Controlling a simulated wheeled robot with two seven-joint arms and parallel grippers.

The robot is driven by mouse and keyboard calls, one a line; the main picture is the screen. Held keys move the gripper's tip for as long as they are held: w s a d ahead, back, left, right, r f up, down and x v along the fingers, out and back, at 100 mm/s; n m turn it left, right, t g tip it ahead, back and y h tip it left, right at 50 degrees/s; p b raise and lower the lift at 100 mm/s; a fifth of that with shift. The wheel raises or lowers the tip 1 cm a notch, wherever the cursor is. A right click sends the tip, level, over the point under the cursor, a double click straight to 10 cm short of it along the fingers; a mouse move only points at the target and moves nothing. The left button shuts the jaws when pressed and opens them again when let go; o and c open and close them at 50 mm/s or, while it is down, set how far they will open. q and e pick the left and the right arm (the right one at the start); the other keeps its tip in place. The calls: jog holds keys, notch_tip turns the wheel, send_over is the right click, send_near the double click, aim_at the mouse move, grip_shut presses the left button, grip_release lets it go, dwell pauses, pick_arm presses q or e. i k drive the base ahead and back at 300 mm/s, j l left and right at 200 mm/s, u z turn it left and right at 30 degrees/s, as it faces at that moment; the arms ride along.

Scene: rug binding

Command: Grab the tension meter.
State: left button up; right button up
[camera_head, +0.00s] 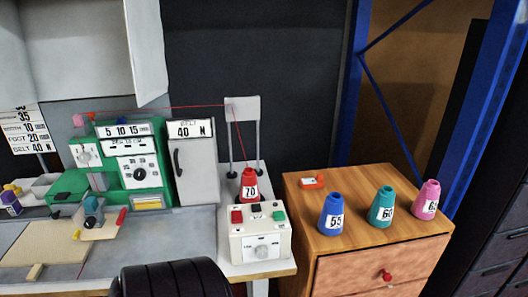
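No object is clearly readable as the tension meter. A small orange-red device (313,181) with a pale patch lies on top of the wooden cabinet, near its back left corner, and is too small to identify. A small blue-grey device (92,211) with a round part stands on the bench in front of the green machine. Neither of my grippers is in view, and nothing is seen held.
Blue (331,216), teal (381,207) and pink (429,198) cones stand on the wooden cabinet (350,241). A red cone (249,186) sits behind the white control box (261,246). A green machine (136,162) and a "40 N" panel (195,165) back the bench. Red thread runs overhead.

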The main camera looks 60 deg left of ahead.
aim_at(318, 183)
jog(key=u, duration=1.65)
jog(key=i+l+u, duration=0.15)
